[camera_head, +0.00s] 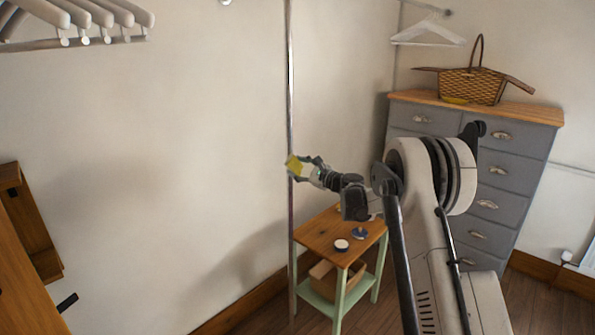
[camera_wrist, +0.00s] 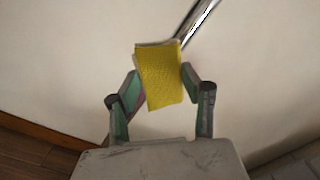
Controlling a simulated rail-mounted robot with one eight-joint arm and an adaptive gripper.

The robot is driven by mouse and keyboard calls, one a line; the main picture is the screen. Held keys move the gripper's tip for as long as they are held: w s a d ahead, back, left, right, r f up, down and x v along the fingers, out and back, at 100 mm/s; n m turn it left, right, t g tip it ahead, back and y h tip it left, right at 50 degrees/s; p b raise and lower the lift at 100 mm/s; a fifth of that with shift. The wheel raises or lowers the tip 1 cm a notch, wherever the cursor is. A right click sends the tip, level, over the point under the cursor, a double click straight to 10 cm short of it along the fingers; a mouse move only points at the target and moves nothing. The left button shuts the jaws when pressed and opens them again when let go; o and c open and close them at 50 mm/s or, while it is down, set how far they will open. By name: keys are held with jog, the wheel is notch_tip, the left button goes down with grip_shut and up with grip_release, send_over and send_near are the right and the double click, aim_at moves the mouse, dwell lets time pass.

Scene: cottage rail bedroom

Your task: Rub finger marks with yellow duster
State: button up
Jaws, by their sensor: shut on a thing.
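The yellow duster (camera_wrist: 160,78) is a folded yellow cloth held between the fingers of my gripper (camera_wrist: 160,84). My gripper is shut on it. In the head view the duster (camera_head: 294,165) shows at the tip of my gripper (camera_head: 303,168), close to a thin upright metal pole (camera_head: 291,100). In the wrist view the pole (camera_wrist: 200,22) runs up to the right from behind the duster. I cannot tell whether the duster touches the pole. No finger marks can be made out.
A small wooden-topped table (camera_head: 317,232) with green legs stands below my gripper, with a small round tin (camera_head: 342,245) on it. A grey chest of drawers (camera_head: 510,180) with a wicker basket (camera_head: 470,86) stands at right. Hangers (camera_head: 90,15) hang at upper left. The wall left of the pole is bare.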

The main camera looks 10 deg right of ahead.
jog(key=shift+r, duration=1.35)
jog(key=shift+f, duration=0.1)
jog(key=shift+w+a+f+b, duration=0.1)
jog(key=shift+f+b, duration=1.6)
jog(key=shift+f, duration=0.25)
jog(key=shift+s, duration=0.3)
jog(key=shift+b+v, duration=0.6)
jog(key=shift+v, duration=2.1)
